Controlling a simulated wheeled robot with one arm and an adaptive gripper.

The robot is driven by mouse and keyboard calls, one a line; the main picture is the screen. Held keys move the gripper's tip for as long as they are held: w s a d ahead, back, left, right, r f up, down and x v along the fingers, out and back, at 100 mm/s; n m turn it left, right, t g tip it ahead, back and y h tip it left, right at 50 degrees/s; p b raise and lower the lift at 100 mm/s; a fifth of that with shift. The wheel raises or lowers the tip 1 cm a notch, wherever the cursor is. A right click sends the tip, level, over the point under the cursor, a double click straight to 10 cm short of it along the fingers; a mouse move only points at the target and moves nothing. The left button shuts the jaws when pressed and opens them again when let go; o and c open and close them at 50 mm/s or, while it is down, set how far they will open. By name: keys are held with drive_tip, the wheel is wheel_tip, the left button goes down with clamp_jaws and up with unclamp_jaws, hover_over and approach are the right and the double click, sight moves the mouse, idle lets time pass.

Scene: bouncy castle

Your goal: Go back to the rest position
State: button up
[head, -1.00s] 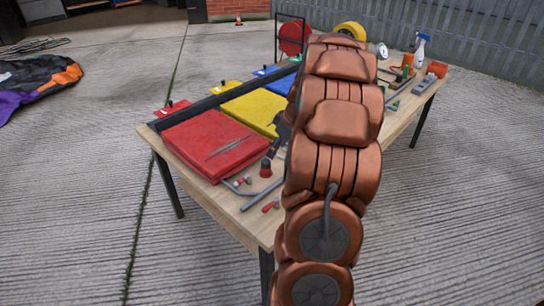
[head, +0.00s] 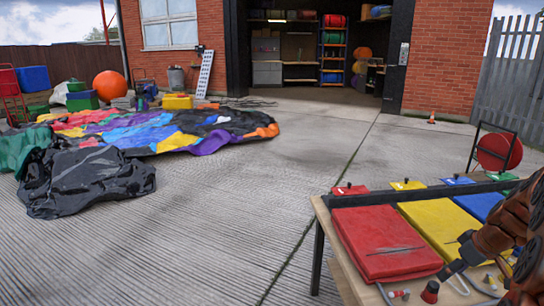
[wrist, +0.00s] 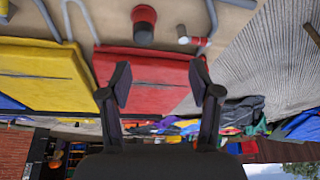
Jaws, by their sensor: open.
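My gripper (wrist: 161,82) is open and empty in the wrist view, its two dark fingers apart with the red pad (wrist: 158,68) behind them. In the head view my gripper (head: 454,270) is at the lower right, close above the table beside the red pad (head: 376,240). My copper arm fills the lower right corner and hides part of the table. A small red and black knob-like piece (head: 430,292) stands near the gripper; it also shows in the wrist view (wrist: 144,22).
The wooden table (head: 338,268) carries the red pad, a yellow pad (head: 432,222), a blue pad (head: 478,205) and bent grey rods. A crumpled colourful inflatable (head: 170,133) and black sheet (head: 85,182) lie at left. The concrete between them and the table is clear.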

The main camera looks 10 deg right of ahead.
drive_tip(key=s+a+r+g+y, duration=0.1)
drive_tip(key=s+a+g, duration=0.15)
drive_tip(key=a, duration=0.95)
drive_tip(key=s+a+r+g, duration=0.1)
drive_tip(key=s+a, duration=0.2)
drive_tip(key=a, duration=0.9)
drive_tip(key=s+a+f+m+g+h, duration=0.1)
drive_tip(key=s+a+g, duration=0.1)
drive_tip(key=s+a, duration=0.55)
drive_tip(key=s+a+f+m+g+h, duration=0.1)
drive_tip(key=s+a, duration=0.4)
drive_tip(key=s, duration=0.6)
wheel_tip(320, 180, up, 21)
drive_tip(key=s+p, duration=0.1)
drive_tip(key=p, duration=1.8)
drive_tip(key=shift+s+m+t, duration=0.15)
drive_tip(key=shift+m+t, duration=0.15)
drive_tip(key=shift+t, duration=0.05)
drive_tip(key=shift+d, duration=0.15)
